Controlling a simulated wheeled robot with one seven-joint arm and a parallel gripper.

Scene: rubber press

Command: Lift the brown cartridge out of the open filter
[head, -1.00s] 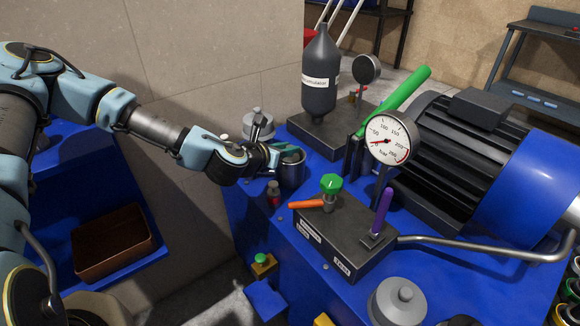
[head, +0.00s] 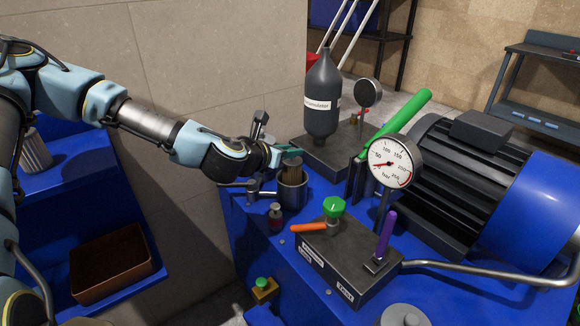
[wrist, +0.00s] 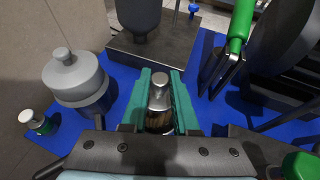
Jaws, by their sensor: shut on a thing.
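The brown cartridge (head: 291,174) stands upright, partly above the rim of the open grey filter bowl (head: 293,194); its lower end is hidden inside. My gripper (head: 290,153) is shut on the cartridge's top, above the bowl. In the wrist view, the teal fingers (wrist: 160,98) lie on both sides of the cartridge's silver cap (wrist: 160,92), with its brown body (wrist: 159,121) showing below.
A grey domed part (wrist: 75,80) stands left in the wrist view. The black accumulator (head: 321,95) rises behind the bowl, with the green-handled lever (head: 400,122) to its right. A brown tray (head: 112,265) sits lower left.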

